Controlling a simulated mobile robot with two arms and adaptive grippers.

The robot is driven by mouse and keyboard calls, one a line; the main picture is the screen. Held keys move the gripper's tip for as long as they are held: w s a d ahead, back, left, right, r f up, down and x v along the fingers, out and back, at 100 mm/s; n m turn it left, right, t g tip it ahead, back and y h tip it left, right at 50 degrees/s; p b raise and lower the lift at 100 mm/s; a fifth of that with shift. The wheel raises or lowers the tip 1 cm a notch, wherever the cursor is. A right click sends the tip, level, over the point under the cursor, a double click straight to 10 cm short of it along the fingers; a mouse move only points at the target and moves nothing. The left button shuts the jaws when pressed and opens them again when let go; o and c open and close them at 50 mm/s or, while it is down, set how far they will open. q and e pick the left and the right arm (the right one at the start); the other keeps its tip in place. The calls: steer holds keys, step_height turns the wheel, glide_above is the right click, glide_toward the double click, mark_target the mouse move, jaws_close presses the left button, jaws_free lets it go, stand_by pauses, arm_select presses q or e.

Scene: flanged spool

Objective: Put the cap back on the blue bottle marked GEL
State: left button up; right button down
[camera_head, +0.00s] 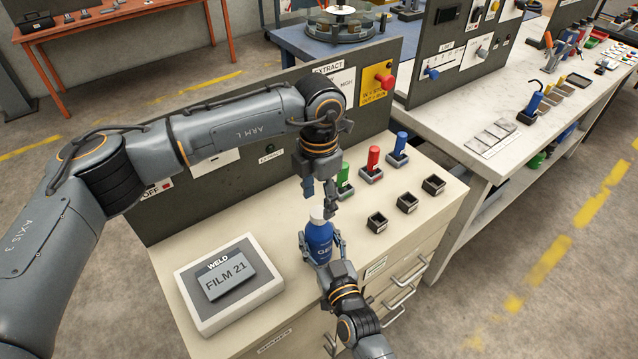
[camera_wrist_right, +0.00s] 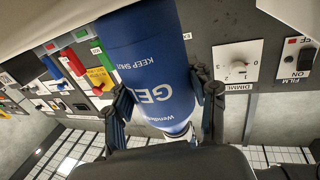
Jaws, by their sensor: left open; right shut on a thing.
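The blue bottle marked GEL (camera_head: 319,243) stands upright at the front of the cream bench, and its GEL label also shows upside down in the right wrist view (camera_wrist_right: 152,75). My right gripper (camera_head: 319,251) is shut around the bottle, with one finger on each side in the right wrist view (camera_wrist_right: 165,105). A white part (camera_head: 317,213) tops the bottle; I cannot tell whether it is the cap or the bare neck. My left gripper (camera_head: 320,198) is open and points down just above the white part, its fingers partly overlapping it in the head view.
Green (camera_head: 344,180), red (camera_head: 373,163) and blue (camera_head: 398,150) pieces stand in dark holders behind the bottle. Several empty black holders (camera_head: 407,203) lie to the right. A FILM 21 box (camera_head: 228,283) sits at left. The control panel (camera_head: 200,192) rises behind.

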mark_target(319, 211)
arm_select(q)
steer(key=shift+f, duration=1.85)
jaws_close()
steer(key=shift+o, duration=0.7)
jaws_free()
step_height(319, 211, up, 12)
